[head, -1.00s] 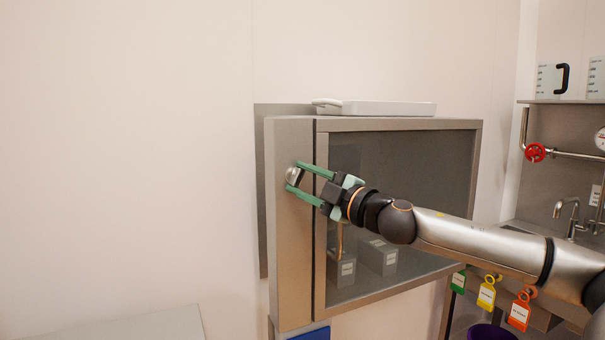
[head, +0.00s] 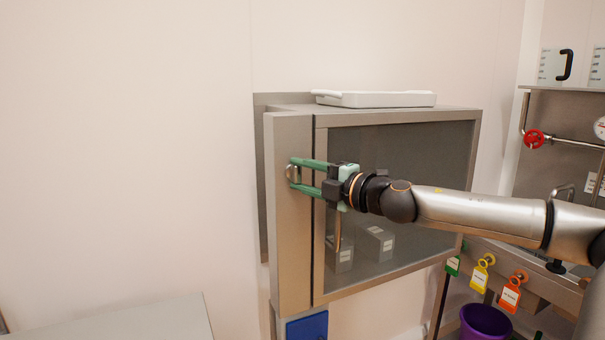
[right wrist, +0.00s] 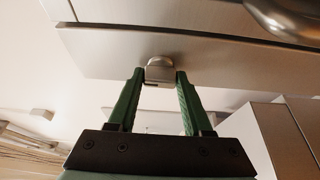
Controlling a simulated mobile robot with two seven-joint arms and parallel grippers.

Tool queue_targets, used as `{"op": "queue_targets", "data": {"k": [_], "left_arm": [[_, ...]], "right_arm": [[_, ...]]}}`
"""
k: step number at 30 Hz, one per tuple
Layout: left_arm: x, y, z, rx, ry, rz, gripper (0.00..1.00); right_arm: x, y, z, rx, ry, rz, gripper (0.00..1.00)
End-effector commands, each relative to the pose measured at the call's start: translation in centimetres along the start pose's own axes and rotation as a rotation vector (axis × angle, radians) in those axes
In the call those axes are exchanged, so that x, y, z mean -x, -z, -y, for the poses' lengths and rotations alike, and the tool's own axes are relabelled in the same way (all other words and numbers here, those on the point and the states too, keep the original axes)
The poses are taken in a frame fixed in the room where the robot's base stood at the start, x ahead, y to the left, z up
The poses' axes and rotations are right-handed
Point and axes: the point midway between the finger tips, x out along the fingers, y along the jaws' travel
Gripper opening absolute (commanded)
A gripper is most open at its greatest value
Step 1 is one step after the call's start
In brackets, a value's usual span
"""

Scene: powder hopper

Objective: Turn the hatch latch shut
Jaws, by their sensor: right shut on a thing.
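The hatch is a grey metal cabinet front with a dark glass pane (head: 410,155) and a tan metal strip (head: 291,245) down its left side. The latch (head: 292,173), a small rounded silver piece, sits on the upper part of that strip. My right gripper (head: 293,174) has its green fingers on either side of the latch and is shut on it. In the right wrist view the latch (right wrist: 158,71) lies between the fingertips, partly covered by them. My left gripper is not in view.
A white tray (head: 375,99) lies on top of the cabinet. Grey boxes (head: 376,243) show behind the glass. Coloured tags (head: 483,277), a purple bucket (head: 486,321) and a red valve wheel (head: 534,139) are at the right. A pale surface (head: 120,330) is at lower left.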

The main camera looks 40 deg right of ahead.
Motion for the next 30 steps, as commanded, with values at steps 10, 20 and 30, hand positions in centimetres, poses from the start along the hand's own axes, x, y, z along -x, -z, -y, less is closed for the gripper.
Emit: {"op": "queue_targets", "data": {"k": [10, 20, 30], "left_arm": [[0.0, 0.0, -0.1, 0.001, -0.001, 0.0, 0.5], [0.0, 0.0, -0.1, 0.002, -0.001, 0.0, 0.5], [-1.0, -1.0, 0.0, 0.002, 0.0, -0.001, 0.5]], "right_arm": [[0.0, -0.1, 0.0, 0.001, -0.001, 0.002, 0.62], [0.0, 0.0, 0.0, 0.0, -0.001, 0.001, 0.8], [1.3, 0.1, 0.1, 0.005, -0.003, -0.002, 0.8]]}}
